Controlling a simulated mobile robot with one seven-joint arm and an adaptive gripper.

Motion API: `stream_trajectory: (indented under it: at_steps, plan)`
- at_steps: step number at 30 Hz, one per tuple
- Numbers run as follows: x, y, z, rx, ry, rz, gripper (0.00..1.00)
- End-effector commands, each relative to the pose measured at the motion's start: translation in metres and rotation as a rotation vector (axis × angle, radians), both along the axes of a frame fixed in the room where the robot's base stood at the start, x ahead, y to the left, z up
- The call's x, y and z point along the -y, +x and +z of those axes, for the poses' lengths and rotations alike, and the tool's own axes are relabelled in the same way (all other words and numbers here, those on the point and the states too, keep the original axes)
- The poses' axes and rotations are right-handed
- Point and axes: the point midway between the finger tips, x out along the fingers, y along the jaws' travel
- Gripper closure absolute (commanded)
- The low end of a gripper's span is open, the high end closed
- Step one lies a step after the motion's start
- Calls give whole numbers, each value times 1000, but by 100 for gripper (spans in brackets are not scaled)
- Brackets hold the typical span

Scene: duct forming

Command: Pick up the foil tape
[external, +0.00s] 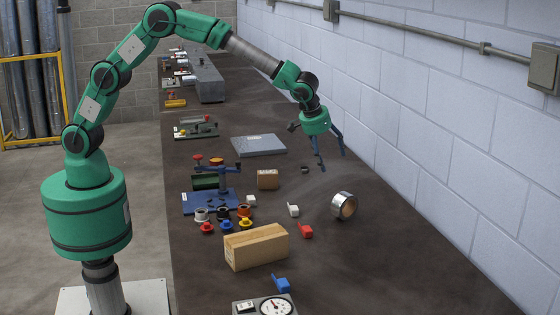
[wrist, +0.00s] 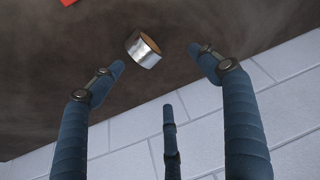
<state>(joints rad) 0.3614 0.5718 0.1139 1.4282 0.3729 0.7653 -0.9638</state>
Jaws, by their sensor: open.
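The foil tape (external: 344,205) is a shiny silver roll with a brown core. It stands on its edge on the dark bench, toward the wall side. In the wrist view the foil tape (wrist: 143,50) shows beyond the fingertips, between the left and right fingers and nearer the left one. My gripper (external: 331,163) has thin dark blue fingers and is above the bench, behind and a little left of the tape in the external view. In the wrist view my gripper (wrist: 155,62) has its fingers spread wide, with nothing between them. The tape is not touched.
A red block (external: 306,231) and a white block (external: 293,210) lie left of the tape. The block wall (external: 430,130) rises along the right. Bench right of the tape is clear.

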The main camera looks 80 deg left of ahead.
Motion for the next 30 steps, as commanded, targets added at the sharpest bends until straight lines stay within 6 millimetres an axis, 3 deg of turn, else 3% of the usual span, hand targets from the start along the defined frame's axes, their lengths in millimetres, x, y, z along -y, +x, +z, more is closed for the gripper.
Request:
stream_trajectory:
  at_steps: [3,9,25,30]
  plan:
    - [19,15,-29,-1,2,10,24]
    - [37,27,-57,2,1,25,24]
    - [41,31,-65,3,1,28,24]
    - [39,34,-77,1,3,29,24]
